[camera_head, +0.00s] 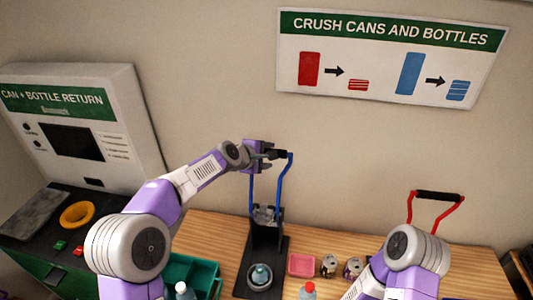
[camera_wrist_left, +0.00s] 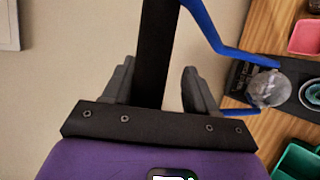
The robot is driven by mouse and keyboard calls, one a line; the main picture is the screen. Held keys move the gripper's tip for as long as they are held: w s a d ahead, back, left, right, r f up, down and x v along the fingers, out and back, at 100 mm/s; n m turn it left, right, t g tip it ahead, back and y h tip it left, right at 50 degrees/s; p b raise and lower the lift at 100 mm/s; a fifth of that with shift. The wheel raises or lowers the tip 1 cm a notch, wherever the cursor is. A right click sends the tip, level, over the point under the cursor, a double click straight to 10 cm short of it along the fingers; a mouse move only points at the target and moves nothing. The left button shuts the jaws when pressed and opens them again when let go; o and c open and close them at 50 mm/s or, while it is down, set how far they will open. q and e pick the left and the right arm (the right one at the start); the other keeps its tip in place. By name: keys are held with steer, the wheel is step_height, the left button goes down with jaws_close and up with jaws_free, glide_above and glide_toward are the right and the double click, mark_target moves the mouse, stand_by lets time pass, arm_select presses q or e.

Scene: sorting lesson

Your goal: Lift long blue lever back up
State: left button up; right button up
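The long blue lever (camera_head: 284,182) stands raised on the black can crusher (camera_head: 266,238), with its black grip bar at the top. My left gripper (camera_head: 272,153) is at this bar. In the left wrist view the black bar (camera_wrist_left: 157,50) passes between the two fingers of my left gripper (camera_wrist_left: 157,85). A narrow gap shows between the bar and the right finger, so the fingers appear open around it. The blue lever arm (camera_wrist_left: 205,25) runs to the right there. My right arm shows at the lower right of the head view, but its gripper is out of view.
A red lever (camera_head: 436,207) with a black grip stands at the right. On the wooden table are a pink tray (camera_head: 301,265), cans (camera_head: 329,265), a bottle with a red cap (camera_head: 308,290) and a green bin (camera_head: 200,275). A return machine (camera_head: 90,125) is at the left.

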arm_select(q)
steer(key=shift+w+f, duration=0.1)
steer(key=shift+r, duration=0.2)
steer(key=shift+s+a+r, duration=0.2)
steer(key=shift+s+r, duration=0.05)
steer(key=b+v, duration=0.1)
steer(key=v, duration=0.5)
steer(key=shift+s+a+b, duration=0.2)
steer(key=shift+s+b, duration=0.1)
steer(key=shift+s, duration=0.05)
steer(key=shift+r, duration=0.1)
